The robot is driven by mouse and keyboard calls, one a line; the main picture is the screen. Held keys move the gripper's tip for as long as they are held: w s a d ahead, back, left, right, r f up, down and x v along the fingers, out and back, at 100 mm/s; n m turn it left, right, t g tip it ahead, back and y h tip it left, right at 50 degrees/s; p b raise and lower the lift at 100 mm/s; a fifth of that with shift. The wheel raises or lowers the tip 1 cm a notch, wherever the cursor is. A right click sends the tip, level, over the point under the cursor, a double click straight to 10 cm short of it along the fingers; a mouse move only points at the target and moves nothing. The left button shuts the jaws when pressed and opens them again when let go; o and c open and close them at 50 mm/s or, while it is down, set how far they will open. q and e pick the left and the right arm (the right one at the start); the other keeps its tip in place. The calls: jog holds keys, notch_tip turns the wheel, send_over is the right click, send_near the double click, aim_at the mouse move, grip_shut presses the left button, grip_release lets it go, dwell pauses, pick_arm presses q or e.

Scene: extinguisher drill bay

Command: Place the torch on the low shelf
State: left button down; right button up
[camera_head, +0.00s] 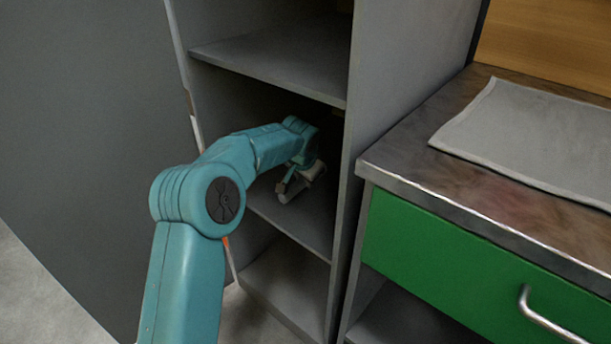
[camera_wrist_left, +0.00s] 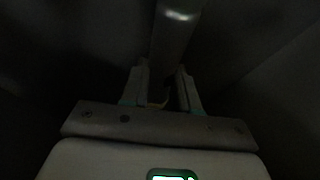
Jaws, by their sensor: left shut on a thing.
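My left gripper (camera_head: 292,181) is inside the grey open cabinet, between the upper shelf and the shelf board (camera_head: 306,226) under it. It is shut on the torch (camera_head: 313,173), a small grey cylinder partly hidden by the gripper. In the dark left wrist view the torch (camera_wrist_left: 176,28) runs up and away from between the two fingers of the gripper (camera_wrist_left: 162,88). The torch is close to the middle board; I cannot tell whether it touches it. My right gripper is not in view.
The upper shelf (camera_head: 275,58) spans above my left forearm, and a bottom board (camera_head: 285,283) lies below. The cabinet's right side wall (camera_head: 350,165) is close to the gripper. To the right stands a green-drawer bench (camera_head: 450,262) with a grey mat (camera_head: 535,135) on top.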

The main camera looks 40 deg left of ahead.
pick_arm(q)
jog(key=c, duration=0.8)
grip_release()
jog(key=shift+c, duration=0.2)
jog(key=shift+r+p, duration=0.3)
jog(key=shift+r, duration=0.15)
jog(key=p+v, duration=0.2)
jog(key=v, duration=0.4)
jog(key=s+d, duration=0.5)
jog(key=s, duration=0.5)
jog(key=shift+d+f, duration=0.2)
jog(key=shift+f, duration=0.05)
jog(key=shift+s, duration=0.2)
